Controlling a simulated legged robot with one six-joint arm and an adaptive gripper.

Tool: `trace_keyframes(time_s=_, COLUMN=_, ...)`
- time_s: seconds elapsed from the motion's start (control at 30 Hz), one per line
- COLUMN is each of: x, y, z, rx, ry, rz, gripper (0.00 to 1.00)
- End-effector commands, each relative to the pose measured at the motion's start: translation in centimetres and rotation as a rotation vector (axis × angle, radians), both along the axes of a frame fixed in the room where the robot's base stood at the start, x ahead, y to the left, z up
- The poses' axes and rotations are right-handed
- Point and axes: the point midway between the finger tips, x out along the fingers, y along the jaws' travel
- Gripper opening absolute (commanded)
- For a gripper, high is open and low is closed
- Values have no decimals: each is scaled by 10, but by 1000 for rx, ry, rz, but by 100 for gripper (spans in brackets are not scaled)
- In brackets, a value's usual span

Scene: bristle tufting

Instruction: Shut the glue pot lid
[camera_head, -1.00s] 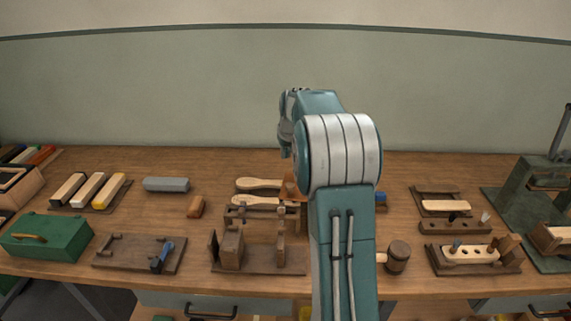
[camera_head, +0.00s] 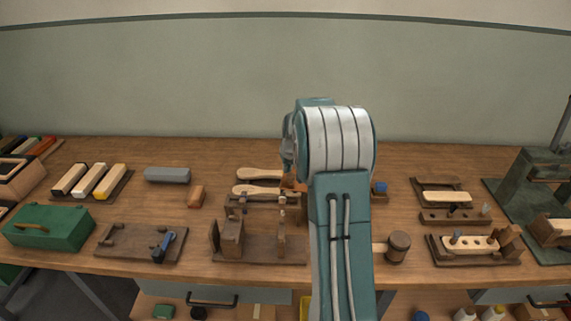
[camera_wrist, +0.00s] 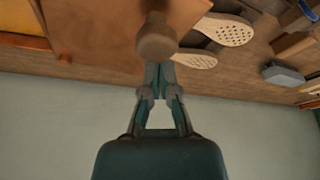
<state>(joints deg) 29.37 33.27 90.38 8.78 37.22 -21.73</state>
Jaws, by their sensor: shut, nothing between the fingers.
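In the wrist view a copper-brown panel (camera_wrist: 95,28), which looks like the glue pot lid, fills the upper left, with a round brown knob (camera_wrist: 156,40) on it. My gripper (camera_wrist: 158,68) is shut and empty, its fingertips right at the knob; I cannot tell whether they touch. In the head view only a small orange-brown part of what seems to be the glue pot (camera_head: 289,183) shows left of my arm. My arm hides the rest of it and my fingertips there. How far the lid stands open cannot be told.
Two pale wooden brush handles (camera_head: 260,174) lie left of the pot. A wooden jig (camera_head: 258,248) stands in front of them. A mallet (camera_head: 397,246) lies right of my arm, and a blue piece (camera_head: 380,187) sits behind it. The bench (camera_head: 150,200) has free room at the left.

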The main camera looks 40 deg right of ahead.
Motion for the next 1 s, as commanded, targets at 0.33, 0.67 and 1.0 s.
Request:
trace_keyframes(time_s=0.33, x=-1, y=0, z=0, rx=0, ry=1, rz=2, gripper=0)
trace_keyframes(time_s=0.67, x=-7, y=0, z=0, rx=1, ry=1, rz=57, gripper=0)
trace_keyframes(time_s=1.0, x=-13, y=0, z=0, rx=1, ry=1, rz=111, gripper=0)
